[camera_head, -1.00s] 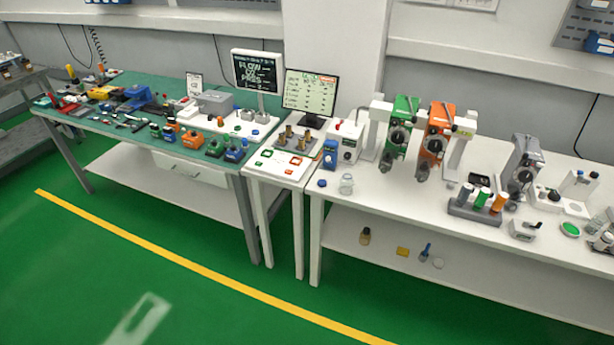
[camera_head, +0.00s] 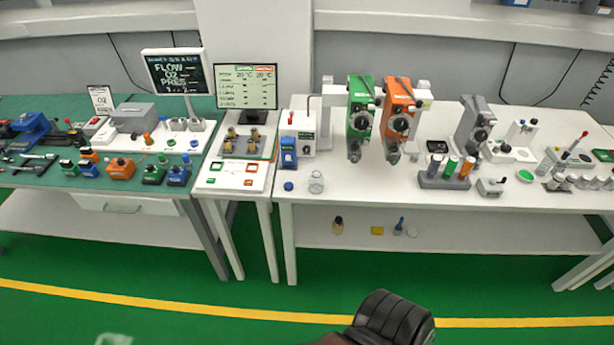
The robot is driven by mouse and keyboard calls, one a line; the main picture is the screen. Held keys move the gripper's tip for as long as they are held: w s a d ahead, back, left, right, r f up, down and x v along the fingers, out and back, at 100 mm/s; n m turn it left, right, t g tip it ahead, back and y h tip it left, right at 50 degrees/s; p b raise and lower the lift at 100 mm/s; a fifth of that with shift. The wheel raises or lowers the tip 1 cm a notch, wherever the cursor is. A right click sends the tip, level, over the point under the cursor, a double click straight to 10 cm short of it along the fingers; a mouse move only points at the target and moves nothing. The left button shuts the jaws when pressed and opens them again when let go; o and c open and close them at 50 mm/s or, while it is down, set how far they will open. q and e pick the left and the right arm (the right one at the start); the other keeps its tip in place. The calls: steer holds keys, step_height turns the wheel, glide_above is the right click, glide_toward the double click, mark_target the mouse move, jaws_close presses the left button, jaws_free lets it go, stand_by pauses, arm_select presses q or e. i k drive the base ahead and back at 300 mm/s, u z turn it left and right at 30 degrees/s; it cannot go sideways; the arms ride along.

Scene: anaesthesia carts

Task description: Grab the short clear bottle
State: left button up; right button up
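A short clear bottle (camera_head: 316,183) stands upright near the front left edge of the white table (camera_head: 360,190). A small blue cap (camera_head: 288,186) lies just left of it on the same top. A dark part of my own arm shows at the bottom, in front of the table and well apart from the bottle. Neither gripper's fingers can be made out.
A blue box (camera_head: 288,152) stands behind the cap. Green (camera_head: 360,118) and orange (camera_head: 399,120) vaporizers hang right of the bottle. A lower shelf (camera_head: 450,236) holds a brown bottle (camera_head: 338,225) and small items. Green floor is open in front.

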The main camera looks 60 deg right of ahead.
mark_target(316, 183)
steer(key=z, duration=0.45)
steer(key=i, duration=0.7)
steer(key=z, duration=0.7)
